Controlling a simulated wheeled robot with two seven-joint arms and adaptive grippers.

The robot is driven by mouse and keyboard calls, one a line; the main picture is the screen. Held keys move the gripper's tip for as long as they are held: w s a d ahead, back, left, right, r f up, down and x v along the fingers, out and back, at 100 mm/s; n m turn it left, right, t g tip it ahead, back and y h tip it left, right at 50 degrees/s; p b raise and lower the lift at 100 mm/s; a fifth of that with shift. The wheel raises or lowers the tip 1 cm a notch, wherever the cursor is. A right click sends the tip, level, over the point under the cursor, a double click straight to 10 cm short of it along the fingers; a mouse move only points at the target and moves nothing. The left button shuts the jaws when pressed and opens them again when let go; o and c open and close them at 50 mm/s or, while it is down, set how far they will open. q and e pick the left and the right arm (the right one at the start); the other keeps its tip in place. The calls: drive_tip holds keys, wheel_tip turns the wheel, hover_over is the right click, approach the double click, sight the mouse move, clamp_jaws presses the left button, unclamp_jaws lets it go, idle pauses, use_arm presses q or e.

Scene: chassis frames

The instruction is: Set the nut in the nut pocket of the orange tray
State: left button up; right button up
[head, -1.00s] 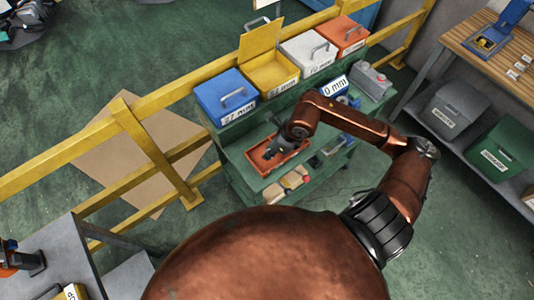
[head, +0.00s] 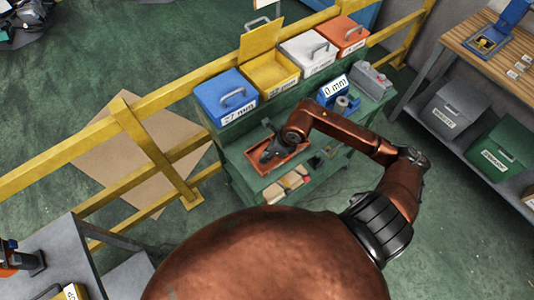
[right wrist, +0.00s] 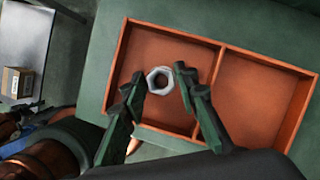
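The orange tray (right wrist: 262,62) lies on the green workbench and has two compartments split by a divider; it also shows in the head view (head: 252,157). A silver hex nut (right wrist: 152,76) appears flat in the left compartment of the right wrist view, near the divider. My right gripper (right wrist: 159,74) is over that compartment, its fingers spread on both sides of the nut. I cannot tell whether either fingertip touches it. In the head view the gripper (head: 268,156) covers part of the tray, and the nut is not discernible there. My left gripper is not in view.
Blue (head: 222,98), yellow (head: 272,78), white (head: 311,50) and red (head: 345,35) bins line the back of the bench. A blue holder (head: 340,102) stands right of the tray. Small blocks (head: 284,188) lie in front. A yellow rail (head: 165,98) runs behind.

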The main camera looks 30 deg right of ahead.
drive_tip(key=shift+o, duration=1.2)
drive_tip(key=shift+r, duration=0.1)
drive_tip(key=shift+r, duration=0.2)
drive_tip(key=v, duration=1.1)
drive_tip(key=shift+s+d+r, duration=0.2)
drive_tip(key=shift+r, duration=0.1)
